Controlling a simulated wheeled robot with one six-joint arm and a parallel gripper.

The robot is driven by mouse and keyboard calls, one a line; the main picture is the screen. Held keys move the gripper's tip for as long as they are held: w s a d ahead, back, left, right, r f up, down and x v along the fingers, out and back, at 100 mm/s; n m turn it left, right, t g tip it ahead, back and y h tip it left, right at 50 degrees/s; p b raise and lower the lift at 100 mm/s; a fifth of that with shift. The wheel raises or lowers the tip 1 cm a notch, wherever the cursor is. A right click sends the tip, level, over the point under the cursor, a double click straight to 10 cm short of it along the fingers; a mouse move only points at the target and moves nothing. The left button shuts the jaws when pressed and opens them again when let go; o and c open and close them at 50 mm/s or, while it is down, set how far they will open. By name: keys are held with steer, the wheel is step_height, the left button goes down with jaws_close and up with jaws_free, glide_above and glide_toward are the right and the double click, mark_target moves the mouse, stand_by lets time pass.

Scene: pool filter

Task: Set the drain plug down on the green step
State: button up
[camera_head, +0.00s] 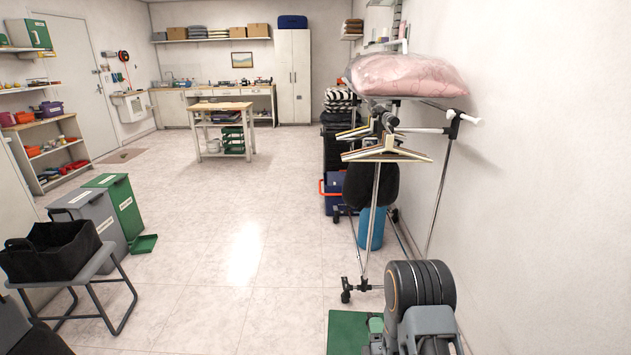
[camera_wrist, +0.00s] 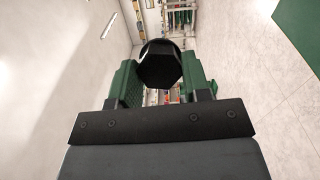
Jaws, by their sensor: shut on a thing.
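The drain plug (camera_wrist: 160,65) is a black, faceted piece. In the wrist view it sits between the two green fingers of my gripper (camera_wrist: 161,84), which are shut on it. The green step (camera_head: 341,332) shows as a flat dark green surface at the bottom of the head view, just left of my arm. A green surface, likely the same step (camera_wrist: 300,28), is at the top right of the wrist view, apart from the plug. In the head view my arm hides the plug and most of the gripper.
A wheeled clothes rack (camera_head: 375,225) with hangers stands beyond the step, along the white wall on the right. A blue cylinder (camera_head: 371,228) is by its base. A grey stool (camera_head: 85,280) holding a black basket (camera_head: 50,252) is at left. The middle floor is clear.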

step_height(320, 180, down, 20)
steer(key=b, duration=1.6)
steer(key=shift+r+b, duration=0.2)
steer(key=shift+b, duration=0.15)
steer(key=shift+r, duration=0.1)
step_height(320, 180, up, 35)
steer(key=p, duration=3.5)
steer(key=shift+r+p, duration=0.2)
steer(key=shift+p, duration=0.1)
steer(key=shift+f, duration=0.1)
